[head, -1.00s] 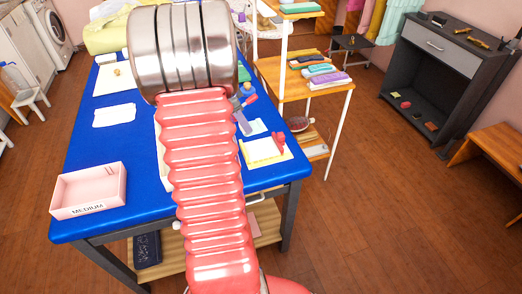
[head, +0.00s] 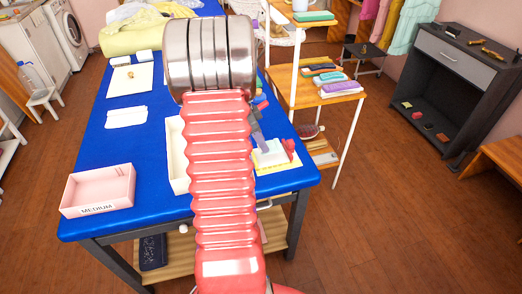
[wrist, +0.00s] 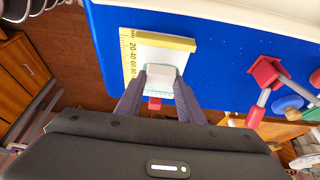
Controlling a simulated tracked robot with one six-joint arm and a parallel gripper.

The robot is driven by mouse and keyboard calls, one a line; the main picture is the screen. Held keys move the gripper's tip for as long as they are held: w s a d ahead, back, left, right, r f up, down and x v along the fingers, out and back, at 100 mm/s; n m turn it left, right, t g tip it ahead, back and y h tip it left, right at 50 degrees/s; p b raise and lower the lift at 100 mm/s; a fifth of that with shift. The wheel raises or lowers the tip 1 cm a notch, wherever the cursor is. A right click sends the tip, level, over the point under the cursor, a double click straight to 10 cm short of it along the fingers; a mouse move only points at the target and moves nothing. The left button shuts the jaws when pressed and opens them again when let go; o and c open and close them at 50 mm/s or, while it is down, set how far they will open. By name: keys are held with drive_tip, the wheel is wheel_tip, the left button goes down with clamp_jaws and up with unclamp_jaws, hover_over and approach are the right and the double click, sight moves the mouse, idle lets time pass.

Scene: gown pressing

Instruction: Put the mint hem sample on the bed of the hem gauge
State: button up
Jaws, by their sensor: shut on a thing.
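The hem gauge (wrist: 150,54) lies on the blue table, with a pale bed, a yellow numbered scale along its left and a yellow strip at its far side in the wrist view. It also shows at the table's right edge in the head view (head: 284,166). My gripper (wrist: 160,84) is shut on the mint hem sample (wrist: 161,71), a small pale piece over the near part of the bed. I cannot tell whether the sample touches the bed. A red part (wrist: 155,103) shows between my fingers. My arm hides much of the gripper in the head view.
A red-and-grey tool (wrist: 265,85) lies to the right of the gauge in the wrist view. A pink MEDIUM box (head: 98,190) stands at the table's front left, and a white tray (head: 176,160) lies left of my arm. A shelf unit (head: 312,90) stands to the right.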

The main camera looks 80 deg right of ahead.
drive_tip(key=shift+f, duration=0.15)
drive_tip(key=shift+f, duration=1.85)
drive_tip(key=shift+f, duration=0.1)
drive_tip(key=o, duration=1.1)
drive_tip(key=v, duration=1.2)
drive_tip(key=shift+w+a, duration=0.1)
drive_tip(key=shift+w, duration=0.05)
